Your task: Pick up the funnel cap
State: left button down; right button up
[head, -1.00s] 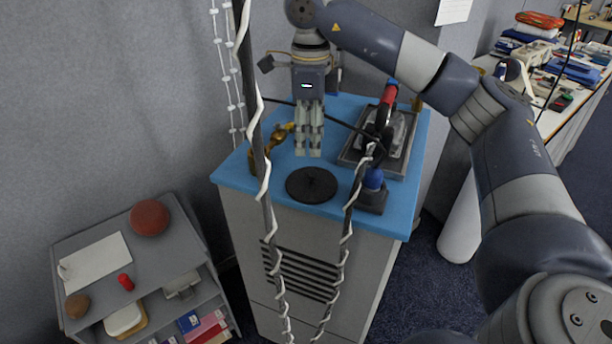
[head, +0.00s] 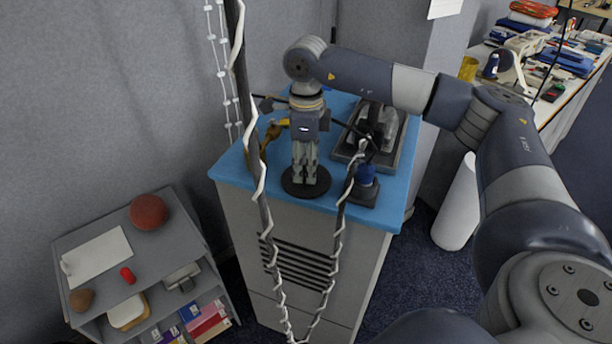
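The thing that looks like the funnel cap is a flat, round black disc (head: 289,187) lying on the blue top of a grey cabinet, near its front edge. My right gripper (head: 305,181) points straight down over the disc, with its fingertips at the disc's middle. The two grey fingers are close together and hide the centre of the disc. I cannot tell whether they are shut on it or just above it. The disc appears to lie flat. My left gripper is not in view.
On the blue top (head: 231,168) stand a grey tray (head: 398,147) with a dark tool and a blue-capped item (head: 365,187) right of the disc. A brass-coloured object (head: 272,136) is behind left. Cables hang in front. A low grey shelf (head: 178,243) holds a red ball (head: 148,212).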

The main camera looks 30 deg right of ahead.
grip_shut()
jog(key=shift+r, duration=0.1)
